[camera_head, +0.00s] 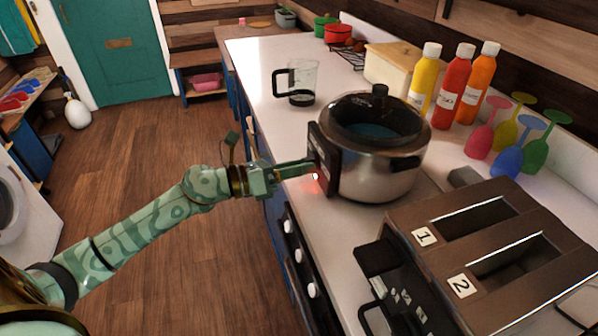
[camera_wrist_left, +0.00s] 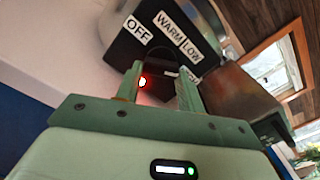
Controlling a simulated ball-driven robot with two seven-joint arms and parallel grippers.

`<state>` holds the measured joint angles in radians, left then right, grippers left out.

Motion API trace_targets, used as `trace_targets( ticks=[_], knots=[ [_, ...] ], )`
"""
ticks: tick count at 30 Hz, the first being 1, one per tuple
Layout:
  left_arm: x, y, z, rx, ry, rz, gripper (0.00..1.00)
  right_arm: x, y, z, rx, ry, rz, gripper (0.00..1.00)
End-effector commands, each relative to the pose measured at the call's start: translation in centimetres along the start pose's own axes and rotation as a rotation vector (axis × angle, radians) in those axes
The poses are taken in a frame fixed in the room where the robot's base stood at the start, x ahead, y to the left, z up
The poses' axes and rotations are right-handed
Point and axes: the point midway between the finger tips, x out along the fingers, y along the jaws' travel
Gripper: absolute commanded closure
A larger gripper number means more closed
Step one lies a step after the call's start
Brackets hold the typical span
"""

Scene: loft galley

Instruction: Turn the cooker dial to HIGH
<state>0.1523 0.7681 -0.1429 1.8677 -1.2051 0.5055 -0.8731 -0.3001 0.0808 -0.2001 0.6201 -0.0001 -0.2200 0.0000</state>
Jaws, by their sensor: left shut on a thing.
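The cooker (camera_head: 383,178) is a round silver pot with a glass lid, standing on the white counter. Its dark control panel (camera_head: 322,150) faces left, towards my left gripper (camera_head: 308,170). In the left wrist view the panel (camera_wrist_left: 150,45) carries the labels OFF, WARM and LOW; another label is mostly hidden behind a finger. My left gripper (camera_wrist_left: 162,84) is at the panel's lower part, its fingers shut on the dial, which is barely distinguishable between them. A red light glows beside one finger. The dial's pointer setting cannot be read. My right gripper is not in view.
A brown two-slot toaster (camera_head: 480,250) stands close at the cooker's right front. A glass jug (camera_head: 302,80) is behind it, with sauce bottles (camera_head: 455,90) and coloured glasses (camera_head: 508,140) at the back right. The wooden floor (camera_head: 150,150) left of the counter is free.

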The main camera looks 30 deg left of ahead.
Motion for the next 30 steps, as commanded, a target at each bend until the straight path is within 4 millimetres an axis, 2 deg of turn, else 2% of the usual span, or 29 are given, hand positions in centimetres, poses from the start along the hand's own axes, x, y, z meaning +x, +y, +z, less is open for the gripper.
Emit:
trace_targets(
  ticks=[1, 12, 30],
  knots=[
    [0.0, 0.3, -0.7, 0.032, 0.008, 0.001, 0.85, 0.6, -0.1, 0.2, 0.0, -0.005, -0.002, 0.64],
    [0.0, 0.3, -0.5, 0.227, 0.008, 0.001, 0.85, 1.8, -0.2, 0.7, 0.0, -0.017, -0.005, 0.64],
    [0.0, 0.3, -0.4, 0.277, 0.008, 0.001, 0.85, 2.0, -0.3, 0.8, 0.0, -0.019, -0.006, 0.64]
  ],
)
